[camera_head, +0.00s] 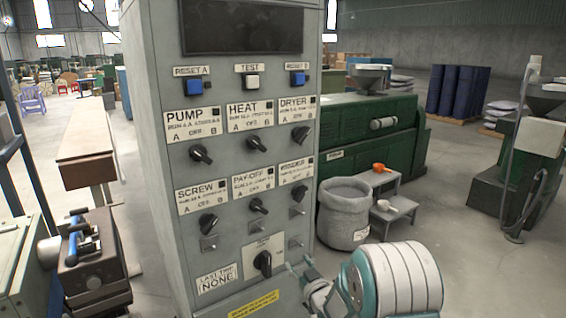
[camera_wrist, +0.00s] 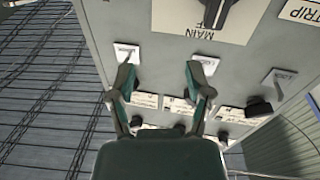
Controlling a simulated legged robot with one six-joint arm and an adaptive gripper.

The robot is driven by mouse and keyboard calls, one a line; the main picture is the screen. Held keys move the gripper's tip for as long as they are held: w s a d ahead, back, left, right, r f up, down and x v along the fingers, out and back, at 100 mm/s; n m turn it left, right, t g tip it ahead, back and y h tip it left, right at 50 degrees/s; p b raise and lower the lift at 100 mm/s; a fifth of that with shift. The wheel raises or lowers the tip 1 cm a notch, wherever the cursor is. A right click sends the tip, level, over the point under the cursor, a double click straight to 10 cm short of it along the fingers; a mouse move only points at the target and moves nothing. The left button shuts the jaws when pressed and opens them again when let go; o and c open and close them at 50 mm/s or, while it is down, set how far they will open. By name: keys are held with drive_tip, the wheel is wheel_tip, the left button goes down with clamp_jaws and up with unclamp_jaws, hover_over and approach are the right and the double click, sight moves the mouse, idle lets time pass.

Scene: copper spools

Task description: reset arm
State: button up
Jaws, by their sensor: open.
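My gripper (camera_wrist: 159,78) is open and empty in the wrist view, its two green and grey fingers apart in front of the grey control cabinet. In the head view my gripper (camera_head: 303,276) is small at the lower right of the cabinet (camera_head: 150,110), just right of the main switch (camera_head: 263,263). The wrist view shows the panel upside down, with the main switch (camera_wrist: 217,12) at the top edge, beyond the fingertips. I cannot tell whether a fingertip touches the panel.
The cabinet carries several black rotary knobs (camera_head: 201,154) and a blue reset A button (camera_head: 194,85). A grey bin (camera_head: 345,212) stands right of it, beside small steps (camera_head: 392,215) with an orange item (camera_head: 381,168). A green machine (camera_head: 350,140) stands behind. Open floor lies at right.

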drive_tip(key=s+d+r+m+g+h, duration=0.35)
drive_tip(key=s+d+r+h, duration=0.4)
drive_tip(key=s+r, duration=0.5)
drive_tip(key=s+d+r+m+g, duration=0.1)
drive_tip(key=s+g, duration=0.3)
drive_tip(key=s, duration=1)
drive_tip(key=s+d+r+m+g, duration=0.1)
drive_tip(key=s+g, duration=0.3)
drive_tip(key=s, duration=0.9)
drive_tip(key=shift+s+d, duration=0.35)
drive_tip(key=shift+d, duration=0.35)
drive_tip(key=shift+m, duration=0.25)
